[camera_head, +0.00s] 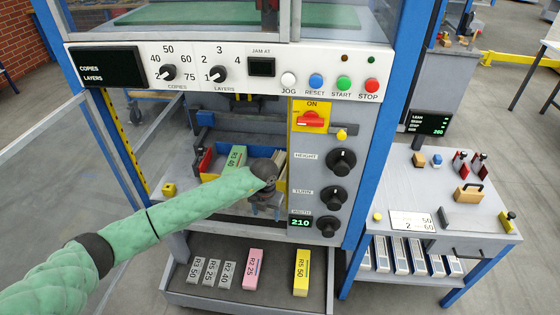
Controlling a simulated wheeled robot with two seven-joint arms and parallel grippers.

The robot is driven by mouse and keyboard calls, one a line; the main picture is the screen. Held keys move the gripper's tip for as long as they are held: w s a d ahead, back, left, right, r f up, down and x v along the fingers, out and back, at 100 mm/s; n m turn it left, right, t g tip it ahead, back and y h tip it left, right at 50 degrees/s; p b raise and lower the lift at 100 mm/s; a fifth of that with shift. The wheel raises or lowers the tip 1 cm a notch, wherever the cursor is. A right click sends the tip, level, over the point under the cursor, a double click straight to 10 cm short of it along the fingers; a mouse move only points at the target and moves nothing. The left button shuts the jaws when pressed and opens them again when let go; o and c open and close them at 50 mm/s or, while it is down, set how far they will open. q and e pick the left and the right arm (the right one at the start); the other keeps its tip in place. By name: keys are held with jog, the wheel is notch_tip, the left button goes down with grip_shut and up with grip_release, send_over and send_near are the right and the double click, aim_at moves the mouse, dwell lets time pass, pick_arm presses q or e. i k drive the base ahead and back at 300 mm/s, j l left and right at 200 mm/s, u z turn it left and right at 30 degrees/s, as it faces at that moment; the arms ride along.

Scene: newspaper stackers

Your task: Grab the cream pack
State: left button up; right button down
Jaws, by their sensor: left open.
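A cream pack (281,159) stands at the right end of the yellow-and-blue tray inside the machine's opening. Only its upper part shows; the rest is hidden by my left arm and gripper. My left gripper (266,208) is open and points down in front of the tray, just below and left of the cream pack. I cannot tell whether its fingers touch anything. A green pack (236,158) marked R3 40 stands in the same tray, left of the cream pack. My right gripper is not in view.
The control column with black knobs (341,161) borders the opening on the right. A lower shelf (180,287) holds several grey packs (211,272), a pink pack (253,268) and a yellow pack (301,272). A side table (470,236) stands at right.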

aim_at(279, 158)
jog(key=i+l, duration=0.15)
jog(key=i, duration=0.35)
jog(key=i+l, duration=0.15)
jog(key=i, duration=0.4)
